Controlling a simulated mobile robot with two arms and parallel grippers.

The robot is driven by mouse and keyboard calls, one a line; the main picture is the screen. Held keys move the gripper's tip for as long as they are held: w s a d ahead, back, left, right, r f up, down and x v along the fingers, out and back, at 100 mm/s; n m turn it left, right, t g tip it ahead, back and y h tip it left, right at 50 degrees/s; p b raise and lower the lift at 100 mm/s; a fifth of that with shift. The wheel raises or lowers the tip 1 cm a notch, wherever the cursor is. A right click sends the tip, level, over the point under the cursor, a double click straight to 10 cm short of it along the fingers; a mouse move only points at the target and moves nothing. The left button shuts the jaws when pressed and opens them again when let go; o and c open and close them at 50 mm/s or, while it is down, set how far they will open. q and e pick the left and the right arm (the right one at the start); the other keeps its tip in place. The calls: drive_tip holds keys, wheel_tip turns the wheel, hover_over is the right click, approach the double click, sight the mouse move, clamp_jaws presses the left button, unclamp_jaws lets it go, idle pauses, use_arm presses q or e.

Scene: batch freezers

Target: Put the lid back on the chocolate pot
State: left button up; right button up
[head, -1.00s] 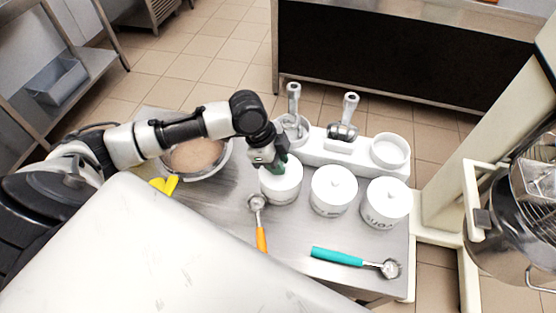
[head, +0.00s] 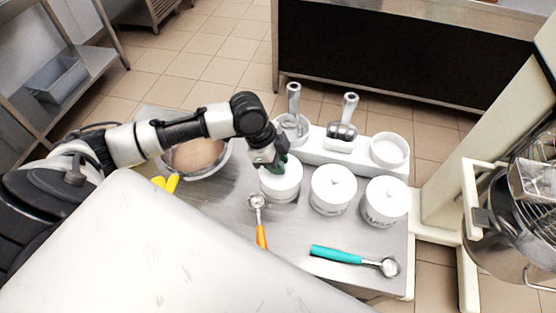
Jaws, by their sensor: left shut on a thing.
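Three white pots stand in a row on the steel worktop. The left pot (head: 281,197) is under my left gripper, and its label cannot be read, so I cannot confirm that it is the chocolate pot. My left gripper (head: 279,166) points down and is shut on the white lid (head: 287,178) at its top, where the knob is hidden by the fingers. The lid lies over the pot's mouth; I cannot tell whether it is fully seated or slightly above the rim. My right gripper is not in view.
The middle pot (head: 333,190) and right pot (head: 385,203) have lids on. An orange-handled scoop (head: 261,234) and a teal-handled scoop (head: 337,254) lie in front. A bowl of brown mix (head: 197,157) is at left. A white rack (head: 352,158) with scoops stands behind.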

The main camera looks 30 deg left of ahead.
use_arm(q)
drive_tip(key=shift+p, duration=0.4)
idle(0.5)
drive_tip(key=o, duration=1.4)
drive_tip(key=shift+o, duration=0.2)
drive_tip(key=shift+r, duration=0.1)
drive_tip(key=shift+r+p, duration=3.4)
drive_tip(key=shift+p, duration=0.55)
clamp_jaws()
